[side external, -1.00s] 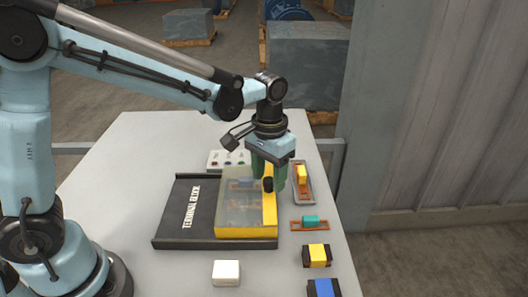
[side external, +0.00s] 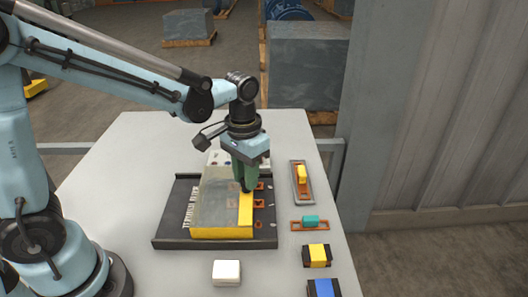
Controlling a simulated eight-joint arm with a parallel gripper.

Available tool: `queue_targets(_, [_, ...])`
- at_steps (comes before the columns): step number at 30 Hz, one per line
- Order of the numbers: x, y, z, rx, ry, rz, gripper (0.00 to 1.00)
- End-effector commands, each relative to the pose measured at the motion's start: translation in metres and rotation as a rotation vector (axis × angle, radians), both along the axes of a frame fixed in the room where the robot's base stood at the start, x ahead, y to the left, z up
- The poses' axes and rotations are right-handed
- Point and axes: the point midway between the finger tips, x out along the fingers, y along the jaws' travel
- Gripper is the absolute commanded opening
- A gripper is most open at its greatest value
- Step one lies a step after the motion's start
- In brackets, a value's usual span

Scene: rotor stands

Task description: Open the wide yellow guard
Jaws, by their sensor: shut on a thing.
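The wide yellow guard (side external: 222,233) is a yellow-edged cover with a clear, greyish top. It sits on the dark terminal block base (side external: 168,228) and covers its middle and part of the printed lettering. Several orange-framed slots (side external: 259,204) show uncovered on the base to the right of the guard. My gripper (side external: 245,187) points down at the guard's right yellow edge and is shut on the dark knob there, which the green fingers mostly hide.
Right of the base stand a grey tray with a yellow piece (side external: 302,180), a teal piece on an orange strip (side external: 310,222), a yellow-and-black block (side external: 317,256) and a blue-and-black block (side external: 322,288). A white block (side external: 227,272) lies in front. A pale box (side external: 217,158) stands behind.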

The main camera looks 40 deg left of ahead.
Motion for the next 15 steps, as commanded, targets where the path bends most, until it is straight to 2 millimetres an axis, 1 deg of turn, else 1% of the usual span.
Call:
queue_targets(1, [-0.008,0.010,0.001,0.002,0.000,0.006,0.00])
queue_targets(6, [-0.033,0.035,0.001,0.003,0.000,0.007,0.00])
queue_targets(10, [-0.046,0.047,0.001,0.003,0.000,0.005,0.00])
queue_targets(15, [-0.052,0.053,0.001,0.003,0.000,0.003,0.00])
